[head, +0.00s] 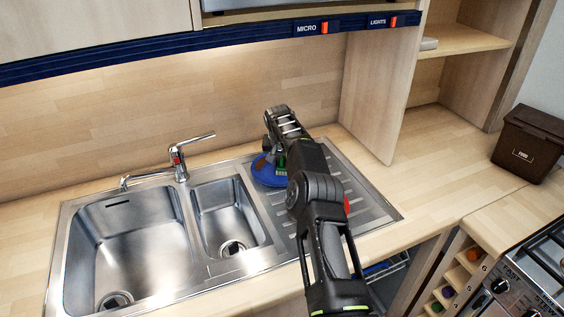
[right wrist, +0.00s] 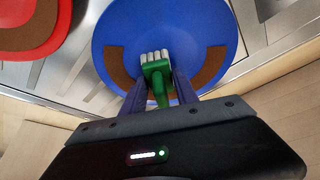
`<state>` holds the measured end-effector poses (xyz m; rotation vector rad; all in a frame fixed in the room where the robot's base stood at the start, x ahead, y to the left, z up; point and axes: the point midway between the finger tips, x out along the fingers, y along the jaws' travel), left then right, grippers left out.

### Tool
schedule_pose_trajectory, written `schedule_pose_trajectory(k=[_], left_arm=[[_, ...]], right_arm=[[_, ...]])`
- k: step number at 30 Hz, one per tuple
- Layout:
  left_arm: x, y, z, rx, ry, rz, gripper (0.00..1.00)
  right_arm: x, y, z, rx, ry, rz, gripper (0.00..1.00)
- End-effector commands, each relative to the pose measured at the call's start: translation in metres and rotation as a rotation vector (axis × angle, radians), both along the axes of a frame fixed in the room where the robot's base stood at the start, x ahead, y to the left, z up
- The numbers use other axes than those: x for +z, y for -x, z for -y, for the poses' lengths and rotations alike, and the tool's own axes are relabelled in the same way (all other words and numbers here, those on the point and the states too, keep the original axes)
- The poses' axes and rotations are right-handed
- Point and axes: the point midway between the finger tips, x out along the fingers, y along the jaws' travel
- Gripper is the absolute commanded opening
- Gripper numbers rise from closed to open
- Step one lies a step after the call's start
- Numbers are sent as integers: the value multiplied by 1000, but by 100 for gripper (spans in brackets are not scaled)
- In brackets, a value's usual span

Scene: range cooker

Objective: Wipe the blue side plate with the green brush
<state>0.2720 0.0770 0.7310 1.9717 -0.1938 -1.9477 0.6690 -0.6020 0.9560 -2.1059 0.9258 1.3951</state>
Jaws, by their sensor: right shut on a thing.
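The blue side plate (head: 266,176) lies on the ribbed drainer to the right of the sinks, partly hidden by my right arm. In the right wrist view the blue plate (right wrist: 165,22) fills the top middle, with brown curved patches (right wrist: 117,67) on its left and right sides. My right gripper (right wrist: 158,75) is shut on the green brush (right wrist: 157,80), whose pale bristles (right wrist: 154,56) are over the plate's lower middle, between the patches. I cannot tell whether the bristles touch the plate. In the head view the green brush (head: 281,161) shows beside my right gripper (head: 273,155). My left gripper is not in view.
A red plate with a brown patch (right wrist: 30,25) lies left of the blue plate in the right wrist view. A tap (head: 180,165) stands behind two empty sink bowls (head: 130,245). A brown bin (head: 527,143) stands on the counter at right.

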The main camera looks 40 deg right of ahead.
Motion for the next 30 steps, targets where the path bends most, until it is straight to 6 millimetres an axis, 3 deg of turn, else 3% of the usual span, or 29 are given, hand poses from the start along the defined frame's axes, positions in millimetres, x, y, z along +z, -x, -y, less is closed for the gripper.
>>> schedule_pose_trajectory(k=[8,18,30], left_arm=[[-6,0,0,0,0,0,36],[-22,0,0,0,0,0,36],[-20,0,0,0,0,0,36]], right_arm=[[-4,-1,-7,2,-3,-4,3],[-2,-10,-33,1,-3,-5,3],[1,-10,-35,1,-3,-3,3]])
